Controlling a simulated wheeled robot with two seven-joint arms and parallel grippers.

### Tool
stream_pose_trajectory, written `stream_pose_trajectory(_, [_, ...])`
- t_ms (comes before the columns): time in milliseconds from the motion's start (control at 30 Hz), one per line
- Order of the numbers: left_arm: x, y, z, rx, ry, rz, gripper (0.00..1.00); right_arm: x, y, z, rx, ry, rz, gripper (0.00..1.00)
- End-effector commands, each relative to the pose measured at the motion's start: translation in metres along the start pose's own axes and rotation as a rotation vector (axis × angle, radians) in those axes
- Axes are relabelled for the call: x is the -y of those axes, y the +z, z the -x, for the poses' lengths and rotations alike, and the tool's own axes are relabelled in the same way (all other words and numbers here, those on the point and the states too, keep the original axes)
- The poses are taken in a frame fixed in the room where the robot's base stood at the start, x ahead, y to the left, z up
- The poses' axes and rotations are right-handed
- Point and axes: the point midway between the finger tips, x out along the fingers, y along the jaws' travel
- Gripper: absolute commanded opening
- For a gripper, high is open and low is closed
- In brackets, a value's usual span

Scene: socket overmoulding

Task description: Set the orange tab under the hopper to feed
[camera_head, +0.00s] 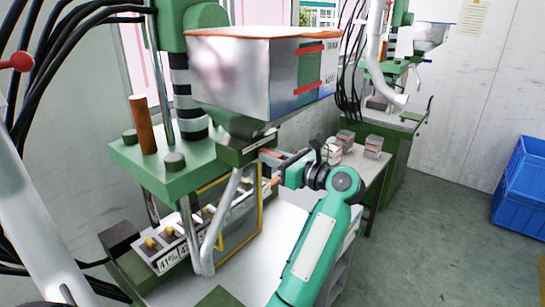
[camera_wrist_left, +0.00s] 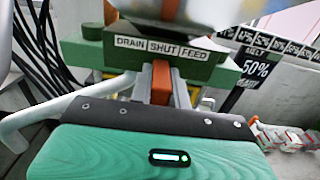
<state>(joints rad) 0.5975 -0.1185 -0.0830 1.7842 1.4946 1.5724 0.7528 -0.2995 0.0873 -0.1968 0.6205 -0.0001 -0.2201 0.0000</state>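The hopper (camera_head: 262,75) is a silver box with an orange rim, above the green press. Under it is a green block with the label strip (camera_wrist_left: 163,47) reading DRAIN, SHUT, FEED in the left wrist view. The orange tab (camera_wrist_left: 161,80) sticks out below that strip, in line with the word SHUT. In the head view, my left gripper (camera_head: 271,158) reaches in below the hopper, from its right side. In the left wrist view, its grey fingers (camera_wrist_left: 161,92) lie along both sides of the tab with no clear gap. My right gripper is not in view.
Pale bent pipes (camera_head: 222,225) stand left of the gripper. A white table (camera_head: 376,160) with several small boxes (camera_head: 373,146) stands beyond it. Black cables hang at the left. A second press (camera_head: 385,120) and a blue crate (camera_head: 522,182) stand farther right, with open floor between.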

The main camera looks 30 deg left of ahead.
Motion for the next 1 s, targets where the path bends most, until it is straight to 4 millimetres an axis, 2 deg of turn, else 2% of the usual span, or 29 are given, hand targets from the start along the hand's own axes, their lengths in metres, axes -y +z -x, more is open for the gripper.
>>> stream_pose_trajectory(33, [0.0, 0.0, 0.0, 0.0, 0.0, 0.0, 0.05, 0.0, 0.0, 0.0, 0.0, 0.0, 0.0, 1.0])
stream_pose_trajectory(67, [0.0, 0.0, 0.0, 0.0, 0.0, 0.0, 0.0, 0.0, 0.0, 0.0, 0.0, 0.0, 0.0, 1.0])
stream_pose_trajectory(267, [0.001, -0.001, 0.0, 0.0, 0.0, 0.0, 0.0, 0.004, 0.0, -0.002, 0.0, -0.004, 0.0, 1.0])
stream_pose_trajectory(500, [0.027, -0.004, -0.001, -0.001, 0.003, 0.002, 0.0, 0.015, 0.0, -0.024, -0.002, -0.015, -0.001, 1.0])
stream_pose_trajectory(700, [0.043, -0.002, 0.0, -0.001, 0.001, 0.0, 0.0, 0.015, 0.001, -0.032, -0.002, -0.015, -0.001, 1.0])
stream_pose_trajectory(1000, [0.044, 0.001, 0.0, 0.001, -0.001, 0.0, 0.0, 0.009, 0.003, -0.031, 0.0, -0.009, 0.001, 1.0])
